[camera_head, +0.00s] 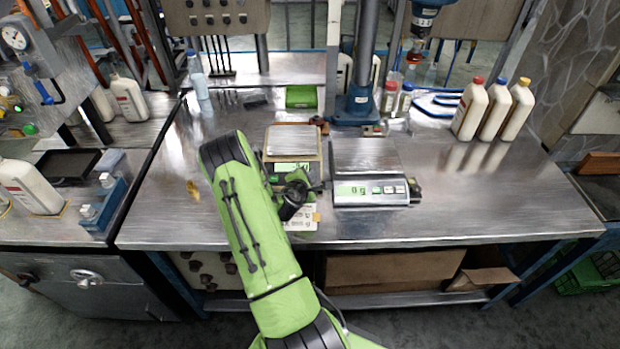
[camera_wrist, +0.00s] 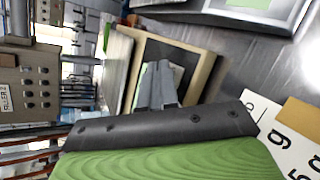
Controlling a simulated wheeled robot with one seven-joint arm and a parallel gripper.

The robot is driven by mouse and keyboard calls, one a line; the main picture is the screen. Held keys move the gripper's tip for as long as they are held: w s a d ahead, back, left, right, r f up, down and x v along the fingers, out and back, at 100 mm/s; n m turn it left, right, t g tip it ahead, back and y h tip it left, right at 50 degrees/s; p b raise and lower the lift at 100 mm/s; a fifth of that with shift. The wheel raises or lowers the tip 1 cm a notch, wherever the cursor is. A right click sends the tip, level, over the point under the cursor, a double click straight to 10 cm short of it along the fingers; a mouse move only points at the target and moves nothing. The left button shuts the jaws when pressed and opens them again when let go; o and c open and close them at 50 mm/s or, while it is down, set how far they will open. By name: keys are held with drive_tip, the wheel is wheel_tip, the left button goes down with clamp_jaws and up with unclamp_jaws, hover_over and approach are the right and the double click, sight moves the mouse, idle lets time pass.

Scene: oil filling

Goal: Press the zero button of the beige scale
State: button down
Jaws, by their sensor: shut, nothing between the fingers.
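The beige scale (camera_head: 293,140) stands on the metal table, with a pale weighing plate and a green display (camera_head: 291,168) on its near side. My gripper is over the front of this scale and hides its buttons in the head view. In the wrist view the beige scale (camera_wrist: 205,75) shows its dark front panel, and my gripper (camera_wrist: 158,70) is shut and empty in front of that panel, partly covering the green display. I cannot tell whether the fingertips touch the panel, and the zero button cannot be made out.
A grey scale (camera_head: 368,190) stands close to the right, its display lit green. Printed cards (camera_head: 300,217) lie in front of the beige scale. A blue stand (camera_head: 357,105) rises behind. White bottles (camera_head: 470,110) stand at the back right. The table's right front is clear.

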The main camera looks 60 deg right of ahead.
drive_tip(key=shift+d+f, duration=0.1)
drive_tip(key=shift+f, duration=0.3)
drive_tip(key=shift+r, duration=0.15)
idle(0.4)
drive_tip(key=shift+a+r+p, duration=0.25)
drive_tip(key=shift+r+p, duration=0.05)
drive_tip(key=shift+r, duration=0.35)
drive_tip(key=shift+s+a+r+p, duration=0.15)
drive_tip(key=shift+a+r+p, duration=0.1)
drive_tip(key=shift+r+p, duration=0.4)
drive_tip(key=shift+s+a+r+p, duration=0.15)
drive_tip(key=shift+a+r+p, duration=0.2)
drive_tip(key=shift+r, duration=0.55)
drive_tip(key=shift+s+a+r+p, duration=0.2)
drive_tip(key=shift+r+p, duration=0.35)
drive_tip(key=shift+r, duration=0.25)
